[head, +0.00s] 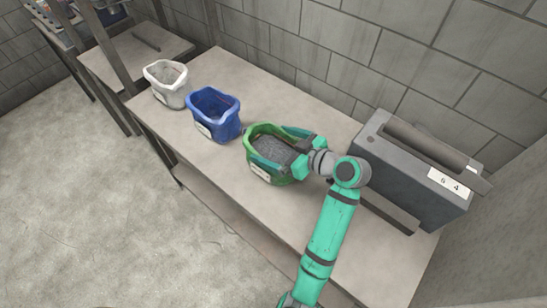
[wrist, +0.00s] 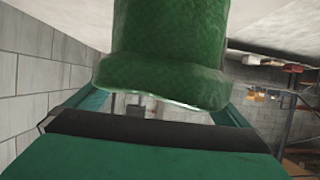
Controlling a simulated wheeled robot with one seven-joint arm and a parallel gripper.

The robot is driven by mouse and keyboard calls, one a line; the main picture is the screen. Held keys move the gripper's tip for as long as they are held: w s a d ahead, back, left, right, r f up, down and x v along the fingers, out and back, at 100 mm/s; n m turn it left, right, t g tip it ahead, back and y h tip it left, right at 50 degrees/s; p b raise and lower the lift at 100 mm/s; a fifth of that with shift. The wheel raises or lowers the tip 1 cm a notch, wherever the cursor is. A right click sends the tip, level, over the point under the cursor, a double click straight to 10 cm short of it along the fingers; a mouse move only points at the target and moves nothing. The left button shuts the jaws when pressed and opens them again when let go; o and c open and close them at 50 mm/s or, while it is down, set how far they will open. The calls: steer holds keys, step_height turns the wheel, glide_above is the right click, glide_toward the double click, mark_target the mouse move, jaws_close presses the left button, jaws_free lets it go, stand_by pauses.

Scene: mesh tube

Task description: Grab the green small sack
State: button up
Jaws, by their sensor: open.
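The green small sack (head: 259,172) stands upright and open-topped on the table, with dark grey grainy fill and a white label on its front. My gripper (head: 276,150) reaches it from the right, with its teal fingers spread at the sack, one along the back rim and one toward the front side. In the wrist view the green sack (wrist: 170,50) fills the top middle, between the two fingers (wrist: 160,105). The jaws are open. I cannot tell whether either finger touches the sack.
A blue sack (head: 214,115) and a white sack (head: 166,84) stand to the left on the same table (head: 160,122). A large grey metal box (head: 415,180) stands at the right. A block wall (head: 320,50) runs behind. The floor in front is clear.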

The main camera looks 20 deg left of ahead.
steer(key=shift+w+a+f, duration=0.2)
steer(key=shift+a, duration=0.2)
steer(key=c, duration=1.8)
steer(key=shift+r, duration=0.2)
